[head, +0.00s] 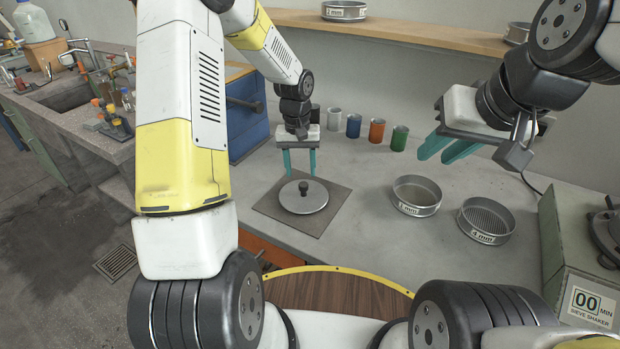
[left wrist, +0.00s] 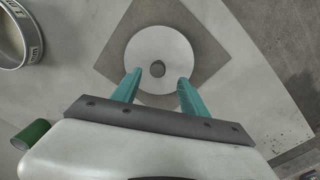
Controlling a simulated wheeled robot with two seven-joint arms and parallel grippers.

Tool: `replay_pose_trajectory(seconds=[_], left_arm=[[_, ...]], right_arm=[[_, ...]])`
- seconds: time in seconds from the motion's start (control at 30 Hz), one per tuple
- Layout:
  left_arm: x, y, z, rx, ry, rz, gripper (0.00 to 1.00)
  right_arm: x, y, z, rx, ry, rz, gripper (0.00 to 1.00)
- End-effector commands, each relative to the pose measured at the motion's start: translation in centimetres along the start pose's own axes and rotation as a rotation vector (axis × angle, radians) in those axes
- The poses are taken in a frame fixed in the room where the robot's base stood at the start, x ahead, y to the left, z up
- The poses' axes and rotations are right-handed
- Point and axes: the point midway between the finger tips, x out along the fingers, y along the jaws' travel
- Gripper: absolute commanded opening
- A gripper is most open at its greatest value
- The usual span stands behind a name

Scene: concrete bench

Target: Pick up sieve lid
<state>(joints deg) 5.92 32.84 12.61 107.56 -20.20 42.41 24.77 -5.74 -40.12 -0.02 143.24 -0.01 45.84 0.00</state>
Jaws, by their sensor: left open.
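The sieve lid (head: 304,197) is a round grey metal disc with a dark knob (head: 303,187) at its centre. It lies flat on a square grey-brown mat (head: 266,207) on the bench. My left gripper (head: 300,172) points down above the lid, its teal fingers apart with nothing between them. In the left wrist view the lid (left wrist: 160,45) lies beyond the open fingertips (left wrist: 158,76), and the knob (left wrist: 157,69) shows between them. My right gripper (head: 434,155) is raised over the bench at right, its teal fingers apart and empty.
Two open sieves, marked 1 mm (head: 416,197) and 4 mm (head: 486,221), stand right of the mat. Several small coloured cups (head: 376,131) line the back. A blue box (head: 248,118) is at left; the sieve shaker (head: 580,262) is at far right. Bench between mat and sieves is clear.

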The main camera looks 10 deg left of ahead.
Motion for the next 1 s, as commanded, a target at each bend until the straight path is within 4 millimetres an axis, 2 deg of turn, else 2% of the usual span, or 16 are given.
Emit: replay_pose_trajectory(seconds=[0.5,0.77,0.8,1.0], left_arm=[[6.6,0.3,-0.4,0.0,-0.001,0.0,0.51],[6.9,0.3,-0.4,0.0,0.0,0.0,0.51],[6.9,0.3,-0.4,0.0,0.0,0.0,0.49],[6.9,0.3,-0.4,0.0,0.0,0.0,0.1]], right_arm=[[0.0,0.0,0.0,0.0,0.0,0.0,0.28],[0.0,0.0,0.0,0.0,0.0,0.0,0.28],[0.0,0.0,0.0,0.0,0.0,0.0,0.28],[0.0,0.0,0.0,0.0,0.0,0.0,0.28]])
